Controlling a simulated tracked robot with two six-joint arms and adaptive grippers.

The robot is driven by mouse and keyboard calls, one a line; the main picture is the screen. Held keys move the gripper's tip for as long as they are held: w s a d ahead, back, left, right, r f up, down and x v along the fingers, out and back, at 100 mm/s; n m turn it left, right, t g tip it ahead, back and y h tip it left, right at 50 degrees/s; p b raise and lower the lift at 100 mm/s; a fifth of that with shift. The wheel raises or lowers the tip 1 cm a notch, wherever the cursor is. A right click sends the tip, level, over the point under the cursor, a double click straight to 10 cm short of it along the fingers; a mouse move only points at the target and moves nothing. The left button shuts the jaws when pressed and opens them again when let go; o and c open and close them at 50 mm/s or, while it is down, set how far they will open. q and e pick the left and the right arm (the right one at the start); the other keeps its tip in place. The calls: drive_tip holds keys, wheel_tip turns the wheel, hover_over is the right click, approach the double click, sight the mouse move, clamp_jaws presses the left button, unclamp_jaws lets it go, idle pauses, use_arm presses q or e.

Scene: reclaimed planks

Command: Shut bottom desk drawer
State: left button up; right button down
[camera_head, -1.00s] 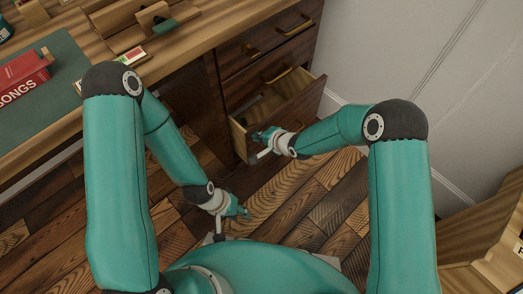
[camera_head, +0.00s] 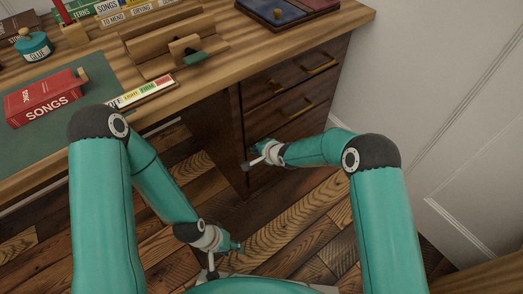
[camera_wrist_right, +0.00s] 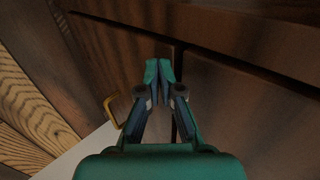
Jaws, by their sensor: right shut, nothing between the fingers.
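The bottom desk drawer (camera_head: 266,174) appears pushed in, its dark wooden front about level with the cabinet in the head view. My arm and gripper cover much of it. My right gripper (camera_head: 257,147) is shut and empty, close against the front at its left side. In the right wrist view, the shut fingertips (camera_wrist_right: 160,70) point at dark wood beside a seam, and a brass handle (camera_wrist_right: 113,110) shows to their left. Contact cannot be told. My left gripper (camera_head: 236,246) hangs low over the floor, away from the drawer; its finger opening is unclear.
Two upper drawers with brass handles (camera_head: 322,68) (camera_head: 297,110) are shut. The desktop (camera_head: 215,65) holds a red book (camera_head: 43,98), a glue bottle (camera_head: 34,46) and wooden holders. A pale wall (camera_head: 430,80) stands at right. Plank floor (camera_head: 290,225) is open below.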

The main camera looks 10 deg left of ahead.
drive_tip(key=shift+a+r, duration=0.1)
drive_tip(key=shift+a, duration=0.15)
